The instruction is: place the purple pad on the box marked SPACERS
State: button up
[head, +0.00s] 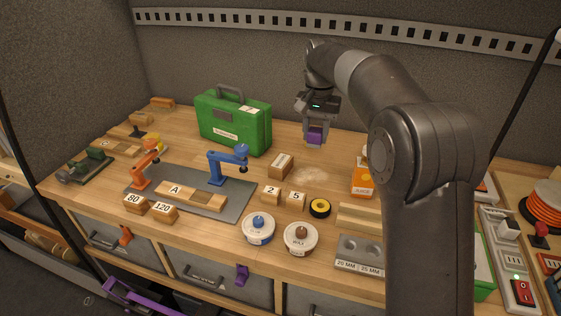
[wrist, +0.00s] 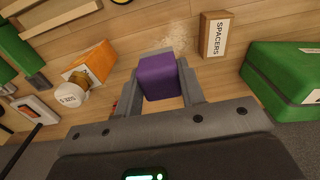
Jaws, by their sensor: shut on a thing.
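The purple pad (head: 314,134) is a small block held between the fingers of my gripper (head: 314,137), above the back middle of the bench. In the wrist view the pad (wrist: 160,75) fills the space between the two fingers of my gripper (wrist: 160,84). The box marked SPACERS (wrist: 215,36) is a small wooden box with a white label on top, apart from the pad. In the head view this box (head: 281,165) sits on the bench, left of and nearer than the pad, with its label too small to read there.
A green case (head: 234,121) stands left of the box. Wooden blocks marked 2 (head: 271,194) and 5 (head: 296,200) sit in front of the box. Sawdust lies on bare bench between box and carton.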

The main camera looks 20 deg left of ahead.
jog(key=shift+w+d, duration=0.2)
jog(key=shift+w, duration=0.05)
jog(key=a+f, duration=0.2)
jog(key=a, duration=0.1)
jog(key=a+f, duration=0.2)
jog(key=a, duration=0.2)
jog(key=a+f, duration=0.2)
jog(key=a, duration=0.2)
jog(key=shift+f, duration=0.4)
jog(key=shift+a+f, duration=0.1)
jog(key=shift+f, duration=1.9)
jog(key=shift+f, duration=0.1)
jog(key=o, duration=1)
notch_tip(320, 180, up, 12)
jog(key=shift+r, duration=0.1)
